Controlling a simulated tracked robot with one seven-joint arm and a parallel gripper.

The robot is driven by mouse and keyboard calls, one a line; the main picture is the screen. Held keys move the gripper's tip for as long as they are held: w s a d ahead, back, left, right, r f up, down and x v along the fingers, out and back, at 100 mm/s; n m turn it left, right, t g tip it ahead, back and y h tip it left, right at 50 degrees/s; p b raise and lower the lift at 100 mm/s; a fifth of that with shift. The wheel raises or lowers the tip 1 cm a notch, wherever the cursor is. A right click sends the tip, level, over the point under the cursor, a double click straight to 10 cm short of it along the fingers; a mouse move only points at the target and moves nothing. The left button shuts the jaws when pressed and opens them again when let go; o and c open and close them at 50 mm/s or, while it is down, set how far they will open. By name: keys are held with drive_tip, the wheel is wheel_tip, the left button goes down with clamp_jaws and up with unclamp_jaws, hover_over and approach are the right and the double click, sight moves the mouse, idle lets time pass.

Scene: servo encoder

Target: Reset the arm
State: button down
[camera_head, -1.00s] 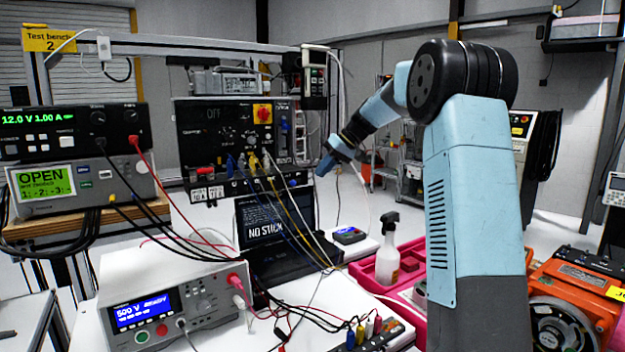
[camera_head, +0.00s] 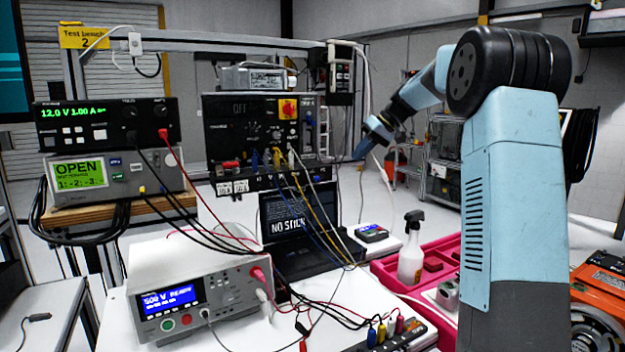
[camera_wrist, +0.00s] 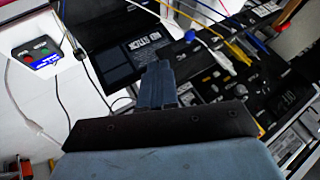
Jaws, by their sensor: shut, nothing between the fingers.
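My gripper (camera_head: 361,150) is at the end of my raised blue arm, right of the black test panel (camera_head: 243,128) and above the bench, tilted downward. In the wrist view, my gripper (camera_wrist: 157,70) shows its two blue fingers together with nothing between them. Beyond the fingers lies the laptop (camera_wrist: 145,48) with the "NO STICK" screen. The fingers overlap the laptop in that picture, but the head view shows them apart from it. The laptop (camera_head: 287,222) stands open on the bench in the head view.
Colored cables (camera_head: 322,232) run from the panel across the bench. A "500 V READY" tester (camera_head: 198,298) stands in front, and stacked supplies (camera_head: 110,125) stand left. A spray bottle (camera_head: 411,250) stands in a pink tray (camera_head: 440,247). A small device (camera_head: 371,233) lies by the laptop.

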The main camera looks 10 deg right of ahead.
drive_tip(key=s+a+m+h, duration=0.15)
drive_tip(key=s+a, duration=0.25)
drive_tip(key=s, duration=0.8)
drive_tip(key=s+a+m+h, duration=0.1)
drive_tip(key=s+a+h, duration=0.25)
drive_tip(key=s, duration=0.75)
drive_tip(key=s+f+m+t+h, duration=0.1)
drive_tip(key=s+f, duration=0.3)
drive_tip(key=s, duration=0.7)
drive_tip(key=s+d+f+m+t+h, duration=0.1)
drive_tip(key=s+f, duration=0.4)
drive_tip(key=s, duration=0.6)
drive_tip(key=shift+d+f, duration=0.15)
drive_tip(key=shift+d, duration=0.05)
drive_tip(key=c, duration=1.8)
unclamp_jaws()
